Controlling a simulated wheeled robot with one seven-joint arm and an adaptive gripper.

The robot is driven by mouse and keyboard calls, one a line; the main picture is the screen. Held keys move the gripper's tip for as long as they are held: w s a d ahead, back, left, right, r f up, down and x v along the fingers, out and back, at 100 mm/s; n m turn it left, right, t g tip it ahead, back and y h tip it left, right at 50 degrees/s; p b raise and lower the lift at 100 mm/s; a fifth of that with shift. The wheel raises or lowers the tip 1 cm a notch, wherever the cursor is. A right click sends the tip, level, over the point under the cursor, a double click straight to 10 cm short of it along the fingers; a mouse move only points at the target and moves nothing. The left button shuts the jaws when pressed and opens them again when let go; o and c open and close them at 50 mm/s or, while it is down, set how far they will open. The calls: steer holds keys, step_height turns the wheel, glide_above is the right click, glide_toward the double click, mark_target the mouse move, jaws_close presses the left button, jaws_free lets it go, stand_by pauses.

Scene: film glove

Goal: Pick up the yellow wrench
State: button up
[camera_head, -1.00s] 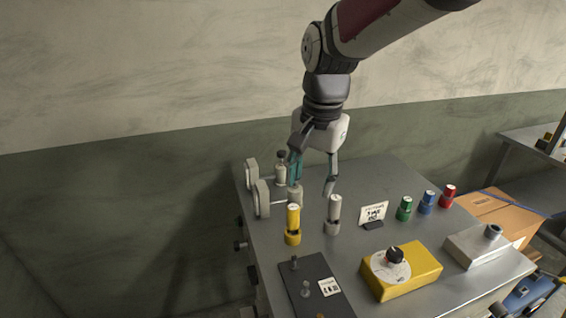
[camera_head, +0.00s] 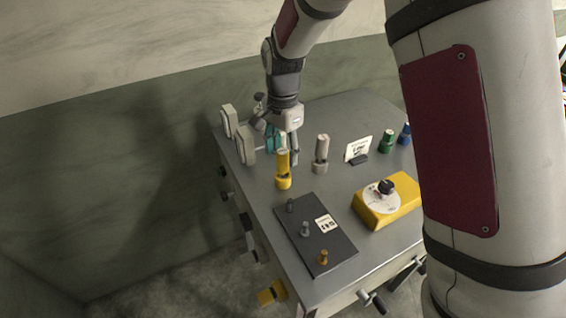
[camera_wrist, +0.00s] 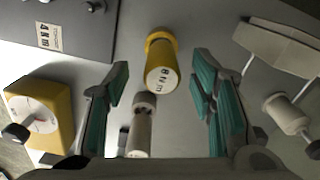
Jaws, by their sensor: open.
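The yellow wrench (camera_head: 283,168) is a short upright yellow cylinder with a pale marked top, standing on the grey metal table. In the wrist view it (camera_wrist: 160,62) stands ahead of my fingers, near the middle, with "8 N m" on its top. My gripper (camera_head: 284,146) is open and empty, with teal finger pads, just behind the yellow wrench in the head view. In the wrist view my gripper (camera_wrist: 163,100) spreads its fingers to either side of the wrench's line; I cannot tell the exact height gap.
A similar grey cylinder (camera_head: 321,153) stands close to the right of the wrench; it shows near the left finger in the wrist view (camera_wrist: 140,128). Pale round-ended stands (camera_head: 246,146) are at left. A dark plate with pegs (camera_head: 316,240) and a yellow dial box (camera_head: 390,206) lie nearer.

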mark_target(283, 166)
steer(key=shift+w+f+p, duration=0.1)
steer(key=shift+f+p, duration=0.35)
steer(key=shift+f, duration=2.45)
jaws_close()
